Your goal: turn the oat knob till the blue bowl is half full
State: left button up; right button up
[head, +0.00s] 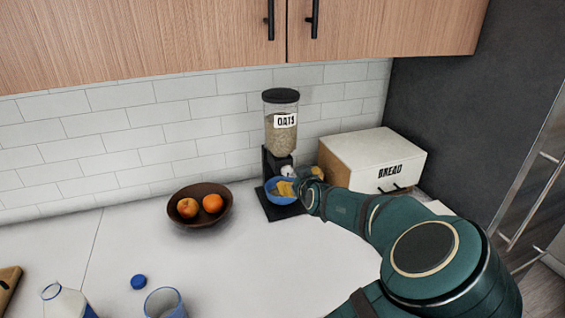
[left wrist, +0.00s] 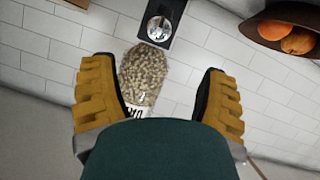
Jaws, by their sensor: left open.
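The oat dispenser (head: 281,135) stands against the tiled wall, a clear hopper of oats with a black lid. Its silver knob (head: 288,171) is on the black stand, just below the hopper. The blue bowl (head: 273,196) sits on the dispenser's base, partly hidden by a yellow finger; I cannot tell how much is in it. My left gripper (head: 301,181) is open at the dispenser's front, close to the knob and bowl. In the left wrist view the knob (left wrist: 160,28) shows upside down beyond the spread fingers, with nothing between them. My right gripper is not in view.
A white bread box (head: 370,155) stands right of the dispenser, close to my arm. A brown bowl with oranges (head: 200,222) is to the left. A bottle (head: 65,302), a blue cap (head: 138,282) and a glass (head: 164,303) stand in front. The counter between is clear.

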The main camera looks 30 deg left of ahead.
aim_at(288, 170)
pick_arm(q)
jog(key=x, duration=1.4)
jog(key=shift+r, duration=0.2)
jog(key=c, duration=1.2)
jog(key=shift+w+m+g+y, duration=0.15)
jog(key=shift+m+g+y, duration=0.3)
jog(key=shift+m, duration=0.55)
jog(key=shift+m+g+y+b, duration=0.35)
jog(key=shift+m+b, duration=0.05)
jog(key=shift+m, duration=0.1)
